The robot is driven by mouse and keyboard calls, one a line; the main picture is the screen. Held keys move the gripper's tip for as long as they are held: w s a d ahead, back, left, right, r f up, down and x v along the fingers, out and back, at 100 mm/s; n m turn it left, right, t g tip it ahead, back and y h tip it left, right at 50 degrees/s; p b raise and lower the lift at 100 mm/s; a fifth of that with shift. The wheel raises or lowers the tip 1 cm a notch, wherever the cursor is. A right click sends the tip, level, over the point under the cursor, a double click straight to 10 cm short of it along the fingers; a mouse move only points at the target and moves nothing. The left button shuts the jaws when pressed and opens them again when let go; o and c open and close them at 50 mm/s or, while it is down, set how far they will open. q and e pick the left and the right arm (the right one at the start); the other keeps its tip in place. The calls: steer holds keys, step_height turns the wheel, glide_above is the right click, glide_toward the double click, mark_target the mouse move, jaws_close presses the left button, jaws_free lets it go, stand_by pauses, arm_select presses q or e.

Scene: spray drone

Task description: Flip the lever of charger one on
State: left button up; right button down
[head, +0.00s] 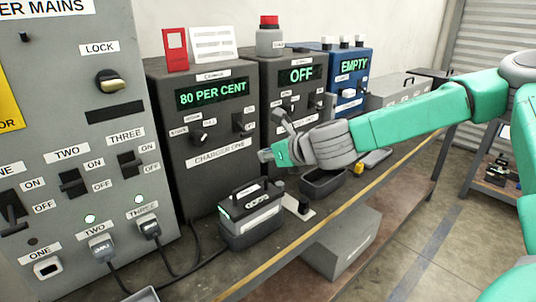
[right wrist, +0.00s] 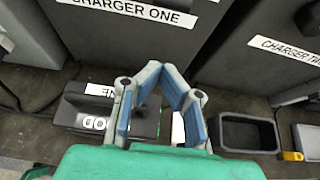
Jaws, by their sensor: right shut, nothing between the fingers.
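Charger one (head: 215,160) is a dark box with a green "80 PER CENT" display (head: 213,93) and a white "CHARGER ONE" label. A small dark lever (head: 243,123) sits on the right of its front, and a dark knob (head: 199,136) on the left; the lever's small labels are too fine to read. My right gripper (head: 266,155) is just in front of the charger's lower right front edge, below the lever and apart from it. In the right wrist view its fingertips (right wrist: 160,70) come together, shut and empty, below the "CHARGER ONE" label. My left gripper is out of view.
A battery case (head: 250,218) stands on the bench in front of charger one. A dark tray (head: 325,182) lies to its right. Charger two (head: 265,78), showing "OFF", stands to the right, with a blue unit (head: 347,75) beyond. The mains cabinet (head: 60,130) stands left, with cables.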

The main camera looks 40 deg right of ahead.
steer(key=w, duration=0.2)
steer(key=w+r, duration=0.1)
steer(key=w, duration=0.2)
steer(key=shift+w+a+r+p, duration=0.15)
steer(key=shift+w+a+p, duration=0.25)
steer(key=shift+d, duration=0.15)
